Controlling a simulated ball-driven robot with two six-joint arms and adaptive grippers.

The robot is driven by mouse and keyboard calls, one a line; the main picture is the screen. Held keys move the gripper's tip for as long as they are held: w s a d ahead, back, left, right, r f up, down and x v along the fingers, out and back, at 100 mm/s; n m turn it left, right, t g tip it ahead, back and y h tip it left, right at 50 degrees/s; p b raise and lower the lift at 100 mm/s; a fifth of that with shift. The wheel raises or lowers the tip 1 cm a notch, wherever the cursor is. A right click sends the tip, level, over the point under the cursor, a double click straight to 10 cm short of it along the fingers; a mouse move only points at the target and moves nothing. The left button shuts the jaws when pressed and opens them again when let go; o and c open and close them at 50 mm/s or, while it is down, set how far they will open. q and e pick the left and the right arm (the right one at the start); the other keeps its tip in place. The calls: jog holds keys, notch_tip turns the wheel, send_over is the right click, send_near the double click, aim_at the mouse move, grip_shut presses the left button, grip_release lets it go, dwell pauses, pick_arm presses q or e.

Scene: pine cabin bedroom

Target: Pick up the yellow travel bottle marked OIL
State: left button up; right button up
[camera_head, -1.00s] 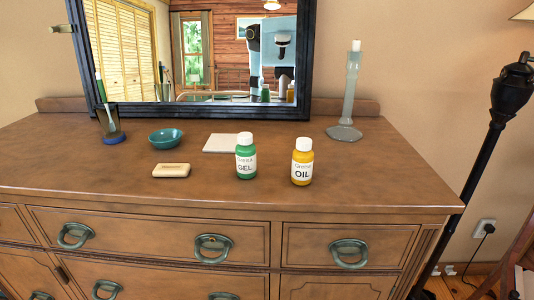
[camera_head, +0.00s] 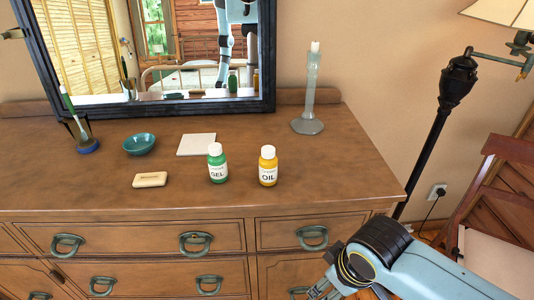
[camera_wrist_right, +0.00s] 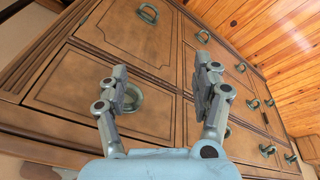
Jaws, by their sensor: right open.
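The yellow bottle marked OIL (camera_head: 268,166) stands upright on the dresser top, with a white cap. A green bottle marked GEL (camera_head: 217,163) stands just left of it. My right gripper (camera_head: 322,290) is low in front of the dresser, below the top's front edge and apart from both bottles. In the right wrist view the right gripper (camera_wrist_right: 160,84) has its fingers spread apart with nothing between them, facing the drawer fronts. The bottles are not in the right wrist view. My left gripper is not in view.
The dresser top (camera_head: 330,180) is bare right of the OIL bottle. Behind stand a candlestick (camera_head: 310,95) and a mirror (camera_head: 150,50). Left are a soap bar (camera_head: 150,180), teal bowl (camera_head: 139,144), white tile (camera_head: 196,145) and toothbrush cup (camera_head: 85,140). A lamp (camera_head: 457,80) and chair (camera_head: 500,180) stand right.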

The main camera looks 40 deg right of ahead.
notch_tip(320, 180, up, 10)
jog(key=w+p, duration=0.2)
jog(key=p, duration=0.1)
notch_tip(320, 180, up, 14)
jog(key=n+g+y+p, duration=0.1)
jog(key=n+g+p, duration=0.2)
jog(key=n, duration=0.8)
send_over(268, 164)
jog(key=w+d, duration=0.2)
jog(key=shift+s+a+f, duration=0.1)
jog(key=shift+s+f, duration=0.05)
notch_tip(268, 164, down, 4)
jog(key=shift+f, duration=0.25)
jog(key=f, duration=0.1)
jog(key=f+p, duration=0.1)
jog(key=f, duration=0.3)
jog(key=shift+s+a, duration=0.1)
jog(key=shift+a, duration=0.2)
jog(key=shift+f, duration=0.45)
